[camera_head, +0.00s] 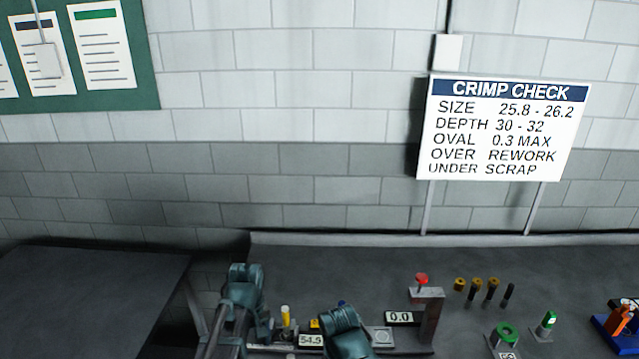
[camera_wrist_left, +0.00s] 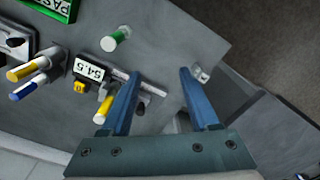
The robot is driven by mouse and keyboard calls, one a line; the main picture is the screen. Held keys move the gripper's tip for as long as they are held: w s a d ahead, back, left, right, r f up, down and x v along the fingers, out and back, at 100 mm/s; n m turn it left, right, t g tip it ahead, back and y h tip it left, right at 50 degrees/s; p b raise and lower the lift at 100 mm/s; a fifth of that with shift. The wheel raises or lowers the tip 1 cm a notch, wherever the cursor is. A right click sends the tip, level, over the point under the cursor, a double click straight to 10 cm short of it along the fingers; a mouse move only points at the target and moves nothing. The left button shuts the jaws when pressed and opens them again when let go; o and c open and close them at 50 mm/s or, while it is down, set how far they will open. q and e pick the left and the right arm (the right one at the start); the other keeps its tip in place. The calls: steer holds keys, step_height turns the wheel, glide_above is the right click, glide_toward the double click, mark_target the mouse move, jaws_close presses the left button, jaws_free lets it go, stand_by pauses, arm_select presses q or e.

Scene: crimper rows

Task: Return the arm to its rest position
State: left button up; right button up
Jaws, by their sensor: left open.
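My left gripper (camera_wrist_left: 159,72) is open, with its two blue fingers spread and nothing held between them. It hangs over the edge of the dark bench (camera_wrist_left: 185,40) in the left wrist view. The left finger overlaps the gauge with the 54.5 display (camera_wrist_left: 90,70), seen from above. I cannot tell how far above it the finger is. In the head view, teal parts of my arms show low at the front of the bench, and the left gripper's fingers cannot be made out there. My right gripper does not show.
A yellow-ended piece (camera_wrist_left: 102,110) lies by the display, and a green-ended piece (camera_wrist_left: 119,35) is nearby. A gauge reading 0.0 (camera_head: 399,317) stands near a red-topped post (camera_head: 432,315). Several dark pins (camera_head: 483,289) stand right of it. A CRIMP CHECK board (camera_head: 505,130) stands behind the bench.

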arm_select(q)
steer(key=s+d+f+m+y+b, duration=0.1)
steer(key=s+d+f+m+b, duration=0.8)
steer(key=s, duration=0.3)
steer(key=shift+s+d+f+m, duration=0.3)
steer(key=shift+d+f+m, duration=0.1)
steer(key=shift+d+m, duration=0.25)
